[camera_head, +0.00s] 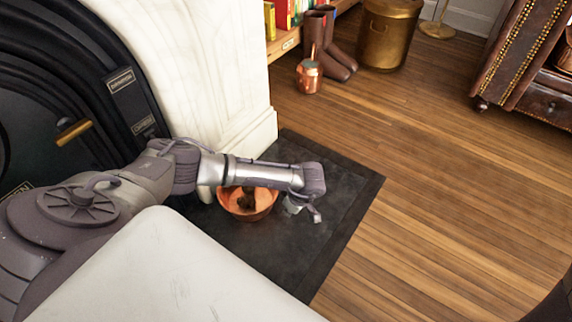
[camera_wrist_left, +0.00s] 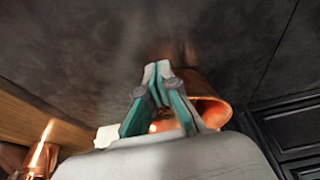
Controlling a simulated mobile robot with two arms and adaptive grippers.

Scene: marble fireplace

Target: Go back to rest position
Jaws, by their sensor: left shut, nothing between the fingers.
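My left gripper (camera_head: 304,209) hangs at the end of my left arm, over the dark hearth slab (camera_head: 270,248), just right of a copper bowl (camera_head: 262,207). My arm hides the back of the bowl, which has something dark inside. In the left wrist view, the gripper's fingers (camera_wrist_left: 158,72) are together with nothing between them. The copper bowl (camera_wrist_left: 212,108) shows close behind and to the right of the fingers there; I cannot tell whether they touch it. My right gripper is not in view.
A white marble fireplace (camera_head: 205,70) with a black insert (camera_head: 50,60) stands at the left. A copper pot (camera_head: 309,78), brown boots (camera_head: 333,50) and a brass bucket (camera_head: 388,35) stand at the back. The wooden floor (camera_head: 440,190) between is clear.

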